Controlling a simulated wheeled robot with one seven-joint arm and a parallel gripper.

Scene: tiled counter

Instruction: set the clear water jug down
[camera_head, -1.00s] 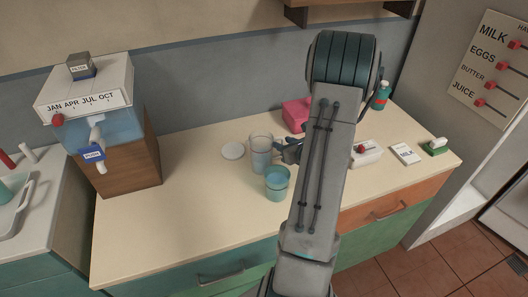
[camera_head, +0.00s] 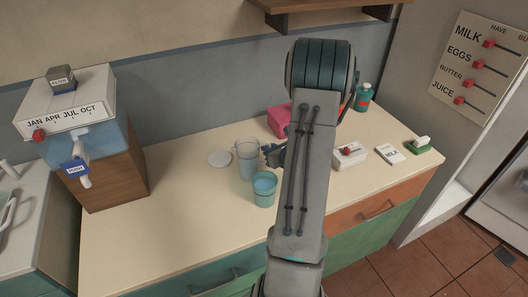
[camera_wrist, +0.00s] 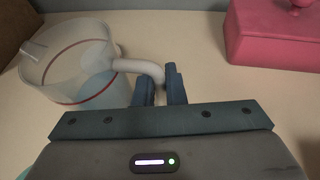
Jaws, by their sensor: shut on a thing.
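The clear water jug (camera_head: 246,156) is upright at the middle of the counter, behind a teal cup (camera_head: 264,194). In the wrist view the jug (camera_wrist: 75,75) has a red line around it and a pale handle (camera_wrist: 140,67) on its right side. My gripper (camera_head: 270,154) is to the right of the jug, partly hidden by my arm. In the wrist view my gripper (camera_wrist: 160,88) is shut on the handle. I cannot tell whether the jug's base touches the counter.
A water dispenser (camera_head: 92,145) stands at the far left. A pink box (camera_head: 279,121) is behind, at the right. The counter (camera_head: 165,215) is clear at the front left.

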